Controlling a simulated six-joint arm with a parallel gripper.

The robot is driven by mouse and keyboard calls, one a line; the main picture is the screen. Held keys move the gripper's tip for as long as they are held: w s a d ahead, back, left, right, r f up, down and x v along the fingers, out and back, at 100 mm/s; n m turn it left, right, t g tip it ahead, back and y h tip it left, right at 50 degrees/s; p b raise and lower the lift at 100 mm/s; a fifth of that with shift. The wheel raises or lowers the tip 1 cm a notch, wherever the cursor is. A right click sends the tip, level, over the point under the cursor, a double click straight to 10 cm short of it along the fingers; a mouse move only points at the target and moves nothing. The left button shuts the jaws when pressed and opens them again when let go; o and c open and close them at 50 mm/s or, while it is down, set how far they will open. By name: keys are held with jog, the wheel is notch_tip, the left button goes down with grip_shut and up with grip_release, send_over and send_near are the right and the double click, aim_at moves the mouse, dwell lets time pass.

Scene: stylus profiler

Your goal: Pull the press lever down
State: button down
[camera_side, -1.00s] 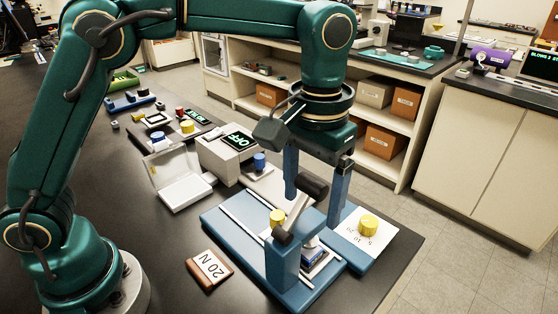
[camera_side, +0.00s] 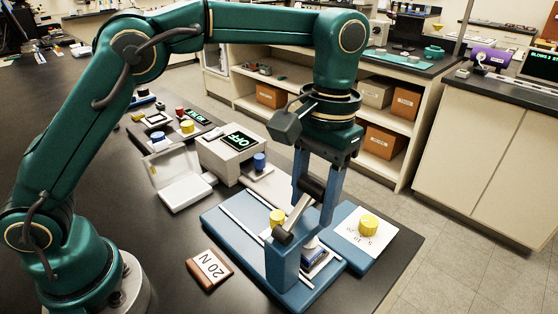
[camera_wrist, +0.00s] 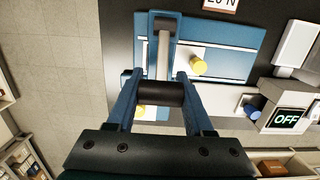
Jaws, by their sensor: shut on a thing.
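The press lever is a grey bar with a black cylindrical grip (camera_side: 312,187), pivoted on a blue upright post (camera_side: 282,262) of the press. The lever slants up and to the right from the pivot. My gripper (camera_side: 314,198) points down with its two blue fingers on either side of the black grip. The wrist view shows the fingers of my gripper (camera_wrist: 159,92) shut on the ends of the black grip (camera_wrist: 160,94). The blue press base (camera_side: 222,222) lies flat on the bench. A small part under the press is partly hidden by the post and fingers.
A yellow knob (camera_side: 368,224) stands on a marked white plate right of the press. A "20 N" block (camera_side: 210,268) lies left of it. A box with an "OFF" display (camera_side: 236,142) and a blue knob stand behind.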

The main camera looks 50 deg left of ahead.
jog(key=shift+w, duration=0.1)
dwell(0.3)
jog(key=shift+c, duration=1.4)
grip_release()
jog(key=shift+r, duration=0.15)
